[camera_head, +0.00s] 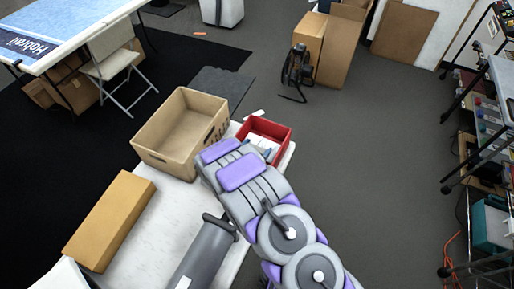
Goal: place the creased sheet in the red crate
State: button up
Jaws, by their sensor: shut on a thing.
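The red crate (270,127) stands at the far right end of the white table, just beyond my arm, open at the top. A white patch, which looks like the creased sheet (262,145), shows inside the crate's outline, close to my gripper. My gripper (226,150), grey with purple pads, is at the crate's near left side and covers part of it. It is shut on the creased sheet. Its fingertips and most of the sheet are hidden, so I cannot tell whether the sheet touches the crate's floor.
An open cardboard box (157,151) stands left of the crate, close to my gripper. A closed brown box (110,220) lies at the table's left edge. Grey floor lies to the right.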

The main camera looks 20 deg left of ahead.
jog(key=shift+s+a+f, duration=0.2)
jog(key=shift+a+f, duration=0.5)
jog(key=shift+a, duration=0.05)
jog(key=o, duration=0.6)
jog(key=shift+d, duration=0.15)
jog(key=shift+o, duration=0.6)
jog(key=shift+d, duration=0.3)
jog(key=shift+w+r, duration=0.15)
jog(key=shift+r, duration=0.3)
jog(key=p+v, duration=0.1)
jog(key=v, duration=1.1)
jog(key=shift+a+r+p, duration=0.2)
jog(key=shift+r+p, duration=0.05)
jog(key=shift+p, duration=0.05)
